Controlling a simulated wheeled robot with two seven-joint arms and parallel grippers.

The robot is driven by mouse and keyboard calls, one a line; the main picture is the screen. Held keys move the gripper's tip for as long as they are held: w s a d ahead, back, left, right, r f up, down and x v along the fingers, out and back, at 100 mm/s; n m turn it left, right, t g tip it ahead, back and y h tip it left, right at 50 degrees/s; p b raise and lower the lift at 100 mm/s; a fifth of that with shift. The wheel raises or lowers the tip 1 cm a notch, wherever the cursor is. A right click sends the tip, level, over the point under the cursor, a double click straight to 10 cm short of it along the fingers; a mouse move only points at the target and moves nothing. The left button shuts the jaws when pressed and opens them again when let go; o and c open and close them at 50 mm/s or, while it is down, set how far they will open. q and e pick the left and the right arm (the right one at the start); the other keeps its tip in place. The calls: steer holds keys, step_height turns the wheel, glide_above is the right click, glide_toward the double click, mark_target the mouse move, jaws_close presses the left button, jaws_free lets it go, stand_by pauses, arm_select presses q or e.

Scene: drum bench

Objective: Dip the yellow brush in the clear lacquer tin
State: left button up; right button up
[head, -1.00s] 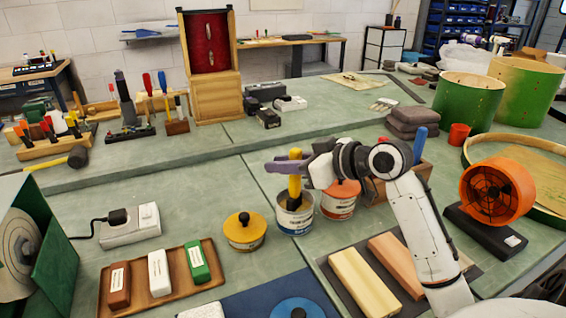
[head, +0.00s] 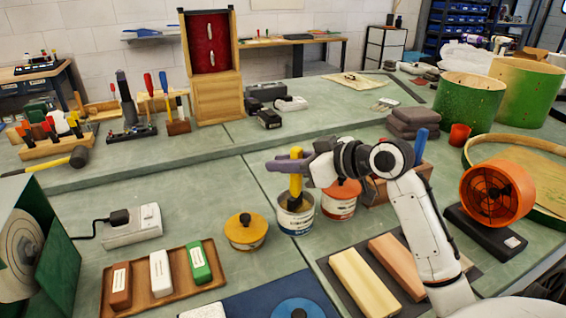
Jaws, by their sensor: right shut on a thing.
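The yellow brush (head: 295,188) stands upright with its lower end inside the mouth of a white tin with a blue label (head: 296,219). My right gripper (head: 292,165) is shut on the upper part of the brush, above the tin. The brush's lower end is hidden by the tin's wall. I cannot read the label well enough to tell whether this is the clear lacquer. A second tin, with an orange label (head: 338,207), stands just to its right, partly behind my right gripper's arm. My left gripper is not in view.
A yellow lidded pot (head: 245,232) stands left of the tins. A wooden tray (head: 214,276) with three blocks lies at the front left. Two wooden bars (head: 362,283) lie at the front, and an orange fan (head: 496,191) stands at the right.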

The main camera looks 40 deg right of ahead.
steer(key=shift+r+p, duration=1.3)
steer(key=shift+r, duration=0.2)
step_height(320, 180, up, 4)
steer(key=p, duration=0.4)
